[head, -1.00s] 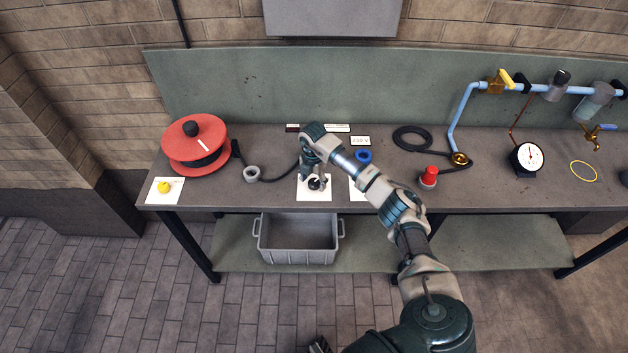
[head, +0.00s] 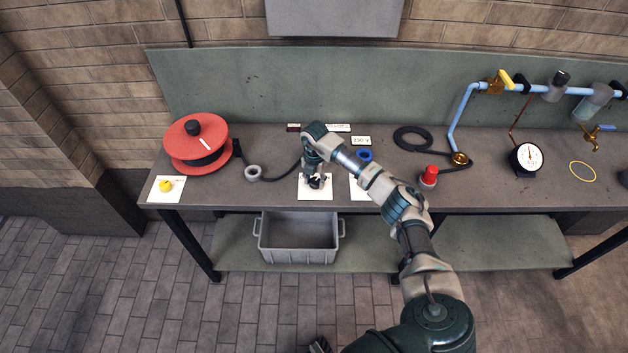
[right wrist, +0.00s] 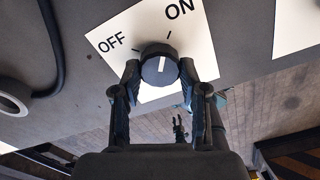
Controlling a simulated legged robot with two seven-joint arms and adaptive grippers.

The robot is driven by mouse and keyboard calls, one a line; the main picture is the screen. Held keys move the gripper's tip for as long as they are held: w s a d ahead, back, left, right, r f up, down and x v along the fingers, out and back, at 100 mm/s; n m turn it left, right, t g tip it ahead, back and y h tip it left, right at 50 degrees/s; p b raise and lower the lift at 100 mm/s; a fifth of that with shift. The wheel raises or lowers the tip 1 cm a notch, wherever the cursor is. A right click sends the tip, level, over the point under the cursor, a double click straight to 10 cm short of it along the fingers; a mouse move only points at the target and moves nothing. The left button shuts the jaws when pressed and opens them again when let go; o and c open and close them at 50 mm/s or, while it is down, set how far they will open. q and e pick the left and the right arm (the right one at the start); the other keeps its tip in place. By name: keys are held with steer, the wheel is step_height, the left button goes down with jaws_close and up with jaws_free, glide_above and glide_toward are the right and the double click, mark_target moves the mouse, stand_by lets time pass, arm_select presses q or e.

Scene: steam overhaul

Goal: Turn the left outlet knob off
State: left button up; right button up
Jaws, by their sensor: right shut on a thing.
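The left outlet knob (right wrist: 160,66) is black with a white pointer line, on a white plate (right wrist: 145,22) marked OFF at left and ON at upper right. Its pointer points up, near the ON tick. My right gripper (right wrist: 159,72) has its two fingers on either side of the knob, shut on it. In the head view my right gripper (head: 314,181) comes down on the white plate (head: 316,194) and covers most of the knob. A small dark part at the bottom edge may be my left gripper (head: 320,345); its jaws are unclear.
A second white plate (head: 357,193) lies to the right, partly behind my arm, with a blue ring (head: 364,155) behind it. A red button (head: 429,174) stands at right.

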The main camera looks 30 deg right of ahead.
steer(key=n, duration=0.4)
steer(key=shift+w+d+r+n, duration=0.1)
steer(key=shift+d+r+n, duration=0.1)
steer(key=shift+n, duration=1)
steer(key=n, duration=0.2)
steer(key=shift+n+b, duration=0.35)
steer(key=shift+n, duration=0.05)
steer(key=n, duration=0.2)
steer(key=shift+n, duration=0.3)
steer(key=shift+d+n+b, duration=0.1)
steer(key=shift+n+b, duration=0.2)
steer(key=shift+n, duration=0.5)
arm_select(q)
steer(key=shift+w+d+r, duration=0.1)
steer(key=shift+w+d, duration=0.05)
steer(key=shift+w, duration=0.65)
steer(key=shift+w+d+r, duration=0.1)
steer(key=shift+w+d, duration=0.05)
steer(key=shift+w, duration=0.6)
steer(key=shift+w+d+r, duration=0.1)
steer(key=shift+w+d, duration=0.05)
steer(key=shift+w, duration=0.65)
arm_select(e)
steer(key=shift+n, duration=1.3)
arm_select(q)
steer(key=shift+s, duration=0.2)
